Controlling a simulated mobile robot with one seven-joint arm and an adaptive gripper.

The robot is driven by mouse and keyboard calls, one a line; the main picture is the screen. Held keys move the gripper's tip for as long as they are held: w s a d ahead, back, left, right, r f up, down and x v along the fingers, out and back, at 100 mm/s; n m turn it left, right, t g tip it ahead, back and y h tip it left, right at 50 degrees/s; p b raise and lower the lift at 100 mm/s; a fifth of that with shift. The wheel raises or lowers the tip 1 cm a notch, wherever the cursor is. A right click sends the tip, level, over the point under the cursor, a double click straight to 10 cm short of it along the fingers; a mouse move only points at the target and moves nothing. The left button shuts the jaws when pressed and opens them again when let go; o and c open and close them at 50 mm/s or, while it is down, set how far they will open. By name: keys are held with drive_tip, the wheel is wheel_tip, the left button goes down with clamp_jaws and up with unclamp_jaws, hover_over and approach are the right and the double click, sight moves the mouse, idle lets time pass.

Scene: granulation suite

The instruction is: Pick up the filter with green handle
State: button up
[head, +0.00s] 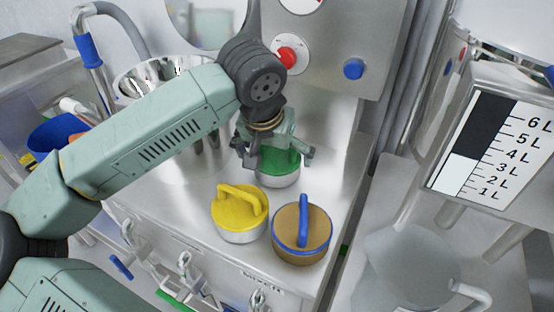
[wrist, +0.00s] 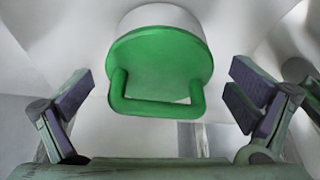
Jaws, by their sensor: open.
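The filter with the green handle (head: 279,164) stands on the metal bench at the back, partly hidden behind my gripper in the head view. In the wrist view the green filter (wrist: 160,60) shows its green lid, its loop handle towards me and a pale body behind. My gripper (head: 277,150) is open above and in front of it. In the wrist view the fingers of my gripper (wrist: 160,105) are spread wide, one on each side of the green handle, with gaps on both sides. Nothing is held.
A yellow-handled filter (head: 239,210) and a blue-handled filter with a tan top (head: 302,235) stand nearer the bench front. A control panel with a red knob (head: 287,58) and a blue knob (head: 353,69) rises behind. A shiny steel bowl (head: 150,75) is at left.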

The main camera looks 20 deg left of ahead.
drive_tip(key=shift+w+f, duration=0.2)
drive_tip(key=shift+f, duration=0.35)
drive_tip(key=shift+c, duration=0.6)
drive_tip(key=c, duration=1.1)
